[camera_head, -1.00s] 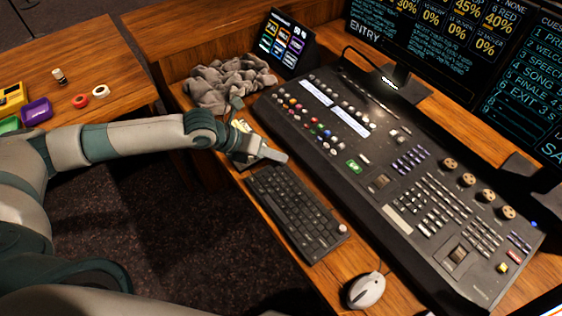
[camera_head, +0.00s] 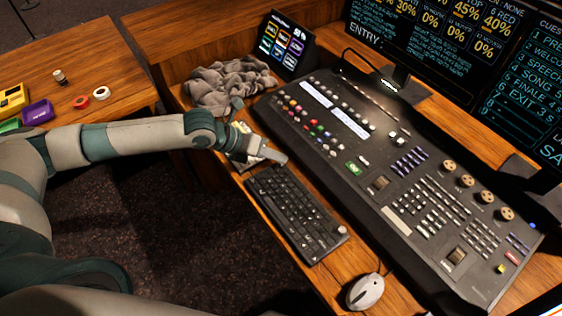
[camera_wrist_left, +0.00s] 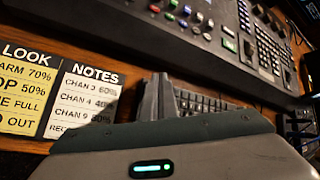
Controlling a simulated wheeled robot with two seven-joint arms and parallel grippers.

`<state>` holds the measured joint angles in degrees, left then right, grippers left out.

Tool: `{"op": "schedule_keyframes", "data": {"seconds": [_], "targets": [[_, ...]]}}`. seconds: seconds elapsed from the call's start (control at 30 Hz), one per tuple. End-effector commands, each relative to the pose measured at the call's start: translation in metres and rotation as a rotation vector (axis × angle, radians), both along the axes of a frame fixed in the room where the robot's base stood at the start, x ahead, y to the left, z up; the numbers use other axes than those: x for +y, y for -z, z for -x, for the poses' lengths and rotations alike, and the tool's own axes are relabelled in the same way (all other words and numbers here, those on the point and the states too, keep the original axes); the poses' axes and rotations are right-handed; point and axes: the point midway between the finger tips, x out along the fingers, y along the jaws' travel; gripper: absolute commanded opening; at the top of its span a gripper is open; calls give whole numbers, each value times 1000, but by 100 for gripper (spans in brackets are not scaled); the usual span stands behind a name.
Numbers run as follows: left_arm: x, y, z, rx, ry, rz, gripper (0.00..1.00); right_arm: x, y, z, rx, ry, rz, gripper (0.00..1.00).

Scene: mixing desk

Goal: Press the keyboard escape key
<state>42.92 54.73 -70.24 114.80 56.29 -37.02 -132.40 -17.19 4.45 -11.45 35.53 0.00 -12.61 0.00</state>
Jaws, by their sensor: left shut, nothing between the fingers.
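The black keyboard (camera_head: 300,212) lies on the narrow wooden ledge in front of the mixing console. My left gripper (camera_head: 281,158) is shut and empty, with its fingertips at the keyboard's far left end, over the corner nearest the console. The fingers hide the escape key, and I cannot tell whether they touch it. In the left wrist view the closed fingers (camera_wrist_left: 158,96) stand in front of the keyboard (camera_wrist_left: 205,101), covering its near end. My right gripper is out of view.
The mixing console (camera_head: 350,155) runs close beside the keyboard. Note cards (camera_wrist_left: 85,103) lie by the keyboard's left end, under my wrist. A crumpled grey cloth (camera_head: 228,82) and a small screen (camera_head: 284,44) are behind. A white mouse (camera_head: 366,291) lies at the front.

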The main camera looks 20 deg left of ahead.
Motion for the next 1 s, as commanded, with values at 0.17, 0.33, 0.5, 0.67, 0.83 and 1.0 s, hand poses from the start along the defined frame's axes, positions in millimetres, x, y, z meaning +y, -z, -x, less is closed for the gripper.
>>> {"op": "schedule_keyframes", "data": {"seconds": [0.17, 0.33, 0.5, 0.67, 0.83, 1.0], "targets": [[0, -5, 0, 0, 0, 0, 0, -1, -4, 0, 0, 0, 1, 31], [0, -4, 0, 0, 0, 0, 0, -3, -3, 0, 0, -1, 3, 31], [0, -6, 0, 0, 0, 0, 0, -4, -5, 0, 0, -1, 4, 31], [0, -16, 0, -1, 0, 0, 0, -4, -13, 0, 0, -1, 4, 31], [0, -30, 0, -1, 1, 0, 0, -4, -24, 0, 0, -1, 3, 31], [0, -44, 0, 0, 0, 0, 0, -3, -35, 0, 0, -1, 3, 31]]}}
